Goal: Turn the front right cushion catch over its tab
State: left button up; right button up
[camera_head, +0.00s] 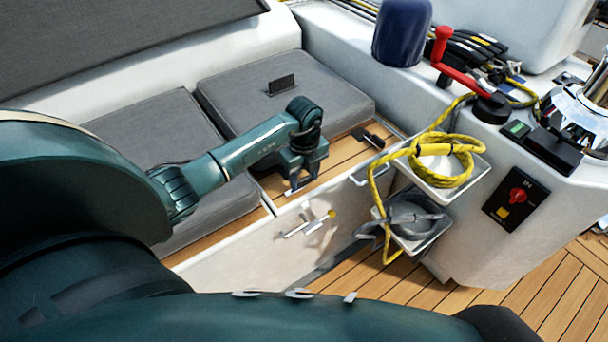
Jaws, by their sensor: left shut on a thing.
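Two grey seat cushions lie on the bench; the right cushion (330,88) has a black tab (281,85) on top. My left gripper (297,188) points down at the teak strip (343,152) in front of this cushion. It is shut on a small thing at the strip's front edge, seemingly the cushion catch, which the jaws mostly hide. I cannot tell how the catch is turned, and its tab does not show. A dark fitting (368,137) lies on the strip farther right. My right gripper is not in view.
The left cushion (160,125) is partly behind my left arm. A yellow rope (440,152) hangs over a white bin (465,178) to the right.

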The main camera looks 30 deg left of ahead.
pick_arm(q)
jog(key=m, duration=0.3)
jog(key=shift+a+r, duration=0.1)
jog(key=m, duration=1.2)
jog(key=shift+b, duration=0.3)
jog(key=shift+m, duration=1.3)
jog(key=o, duration=1)
